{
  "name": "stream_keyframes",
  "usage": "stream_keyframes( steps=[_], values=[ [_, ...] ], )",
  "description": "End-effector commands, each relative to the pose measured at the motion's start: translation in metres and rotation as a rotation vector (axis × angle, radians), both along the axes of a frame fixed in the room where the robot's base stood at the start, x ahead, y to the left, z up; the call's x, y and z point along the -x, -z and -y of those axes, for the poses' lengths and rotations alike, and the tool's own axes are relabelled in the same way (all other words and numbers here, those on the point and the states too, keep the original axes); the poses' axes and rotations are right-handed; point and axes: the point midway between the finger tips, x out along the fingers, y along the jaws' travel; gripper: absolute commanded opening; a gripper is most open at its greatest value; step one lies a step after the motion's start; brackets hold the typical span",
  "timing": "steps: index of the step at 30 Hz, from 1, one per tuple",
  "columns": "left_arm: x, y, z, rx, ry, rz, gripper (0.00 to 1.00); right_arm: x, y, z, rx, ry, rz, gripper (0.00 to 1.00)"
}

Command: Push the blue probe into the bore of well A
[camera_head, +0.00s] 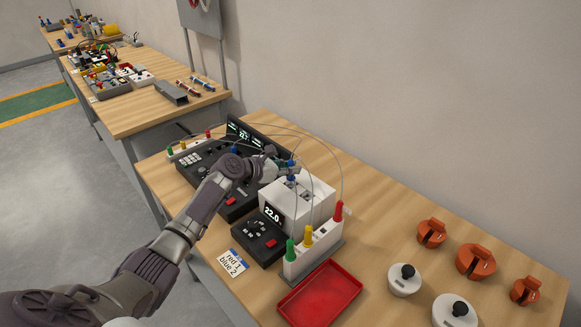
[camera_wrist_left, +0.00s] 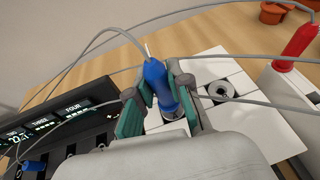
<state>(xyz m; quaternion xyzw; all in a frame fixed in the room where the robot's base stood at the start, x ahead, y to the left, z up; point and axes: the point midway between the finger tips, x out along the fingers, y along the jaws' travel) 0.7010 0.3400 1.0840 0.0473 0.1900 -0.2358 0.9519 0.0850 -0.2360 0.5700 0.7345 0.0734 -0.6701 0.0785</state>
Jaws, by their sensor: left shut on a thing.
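The blue probe (camera_head: 291,166) stands over the top of the white block (camera_head: 318,208) with the 22.0 display. My left gripper (camera_head: 281,168) is shut on it. In the left wrist view the blue probe (camera_wrist_left: 157,82) sits between the green finger pads of my left gripper (camera_wrist_left: 158,92), slightly tilted. Its lower end is at a metal ring on the white block (camera_wrist_left: 200,63); how deep it sits is hidden. A second ringed well (camera_wrist_left: 221,90) beside it is empty. Letters on the wells cannot be read. My right gripper is out of view.
A white rack (camera_head: 312,258) with green, yellow and red probes stands in front of the block. A red tray (camera_head: 320,294) and a "red 1 blue 2" card (camera_head: 233,263) lie nearby. Thin cables arch over the block.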

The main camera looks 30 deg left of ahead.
Motion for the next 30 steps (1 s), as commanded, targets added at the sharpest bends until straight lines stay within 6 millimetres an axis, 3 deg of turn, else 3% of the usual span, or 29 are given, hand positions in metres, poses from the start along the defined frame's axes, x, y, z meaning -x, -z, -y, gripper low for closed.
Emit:
stream_keyframes(
  steps=[23,24,28,30],
  values=[
    [0.0,0.02,0.0,0.001,0.0,0.0,0.0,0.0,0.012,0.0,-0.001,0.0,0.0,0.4],
    [0.0,0.02,0.0,0.001,0.0,0.0,0.22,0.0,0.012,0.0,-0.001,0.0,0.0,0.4],
    [0.0,0.019,0.0,0.001,0.0,0.0,0.43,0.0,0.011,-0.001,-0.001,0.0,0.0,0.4],
    [0.0,0.019,0.0,0.001,0.0,0.0,0.48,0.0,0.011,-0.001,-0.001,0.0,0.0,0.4]
  ],
)
